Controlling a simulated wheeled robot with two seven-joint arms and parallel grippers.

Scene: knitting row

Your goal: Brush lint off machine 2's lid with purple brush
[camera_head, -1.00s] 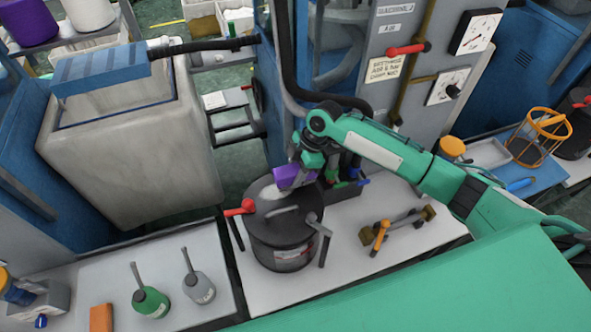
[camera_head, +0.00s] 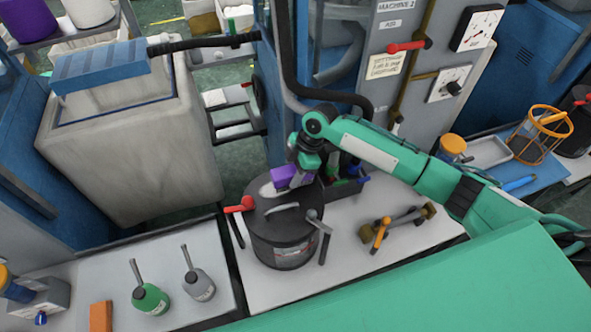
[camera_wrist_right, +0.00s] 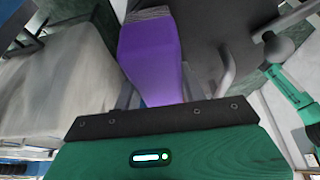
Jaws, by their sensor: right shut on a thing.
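The dark grey pot-like machine (camera_head: 285,235) stands on the white table, with a flat dark lid (camera_head: 290,222) and a light curved handle on it. A pale patch of lint (camera_head: 266,190) lies on the lid's far left part. My right gripper (camera_head: 297,178) is shut on the purple brush (camera_head: 283,178), whose head is at the lid's far edge over or beside the lint. In the right wrist view the purple brush (camera_wrist_right: 152,60) points away from the gripper, its grey bristle end against the dark lid. I cannot tell whether the bristles touch. My left gripper is not in view.
An orange-handled tool (camera_head: 380,235) lies to the right. Green (camera_head: 150,299) and grey (camera_head: 199,285) bottles stand on the left table. A large grey bin (camera_head: 130,165) is behind.

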